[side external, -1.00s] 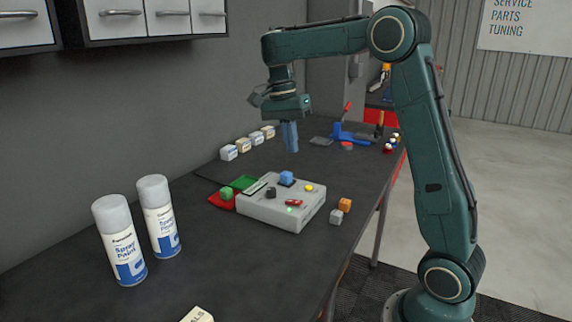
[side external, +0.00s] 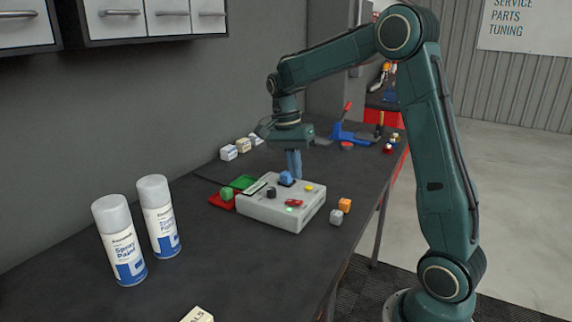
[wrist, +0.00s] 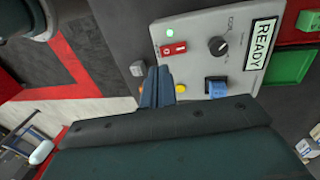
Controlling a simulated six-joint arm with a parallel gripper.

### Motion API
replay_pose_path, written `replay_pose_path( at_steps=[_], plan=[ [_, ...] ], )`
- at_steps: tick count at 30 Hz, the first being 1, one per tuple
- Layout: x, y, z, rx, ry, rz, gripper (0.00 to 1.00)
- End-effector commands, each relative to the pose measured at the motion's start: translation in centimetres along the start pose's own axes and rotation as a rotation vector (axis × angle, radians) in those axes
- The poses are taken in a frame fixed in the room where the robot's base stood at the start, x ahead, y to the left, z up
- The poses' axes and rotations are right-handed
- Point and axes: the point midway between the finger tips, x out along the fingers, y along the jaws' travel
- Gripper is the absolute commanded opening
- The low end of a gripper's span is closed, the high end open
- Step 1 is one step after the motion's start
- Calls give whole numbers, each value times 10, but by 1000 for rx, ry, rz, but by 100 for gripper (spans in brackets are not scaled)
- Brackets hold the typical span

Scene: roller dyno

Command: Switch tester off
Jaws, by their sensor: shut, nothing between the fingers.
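The tester (side external: 262,209) is a light grey box on the dark bench. It also shows in the wrist view (wrist: 190,68). Its red rocker switch (wrist: 173,48) sits beside a lit green lamp (wrist: 168,31); the switch also shows in the side view (side external: 294,202). My gripper (side external: 296,176) is shut and empty, pointing down near the blue cube at the tester's far side. Its blue fingertips (wrist: 158,70) show beside the yellow button.
Two spray cans (side external: 120,245) stand at front left.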

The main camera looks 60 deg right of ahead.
Motion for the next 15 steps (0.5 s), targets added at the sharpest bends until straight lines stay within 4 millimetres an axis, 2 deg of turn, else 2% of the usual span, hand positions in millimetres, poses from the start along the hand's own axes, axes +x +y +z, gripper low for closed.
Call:
replay_pose_path(
  at_steps=[7, 15],
  plan=[
    [38, 1, 0, 0, -2, 4, 0],
    [62, 0, 0, 1, 0, 1, 0]
  ],
)
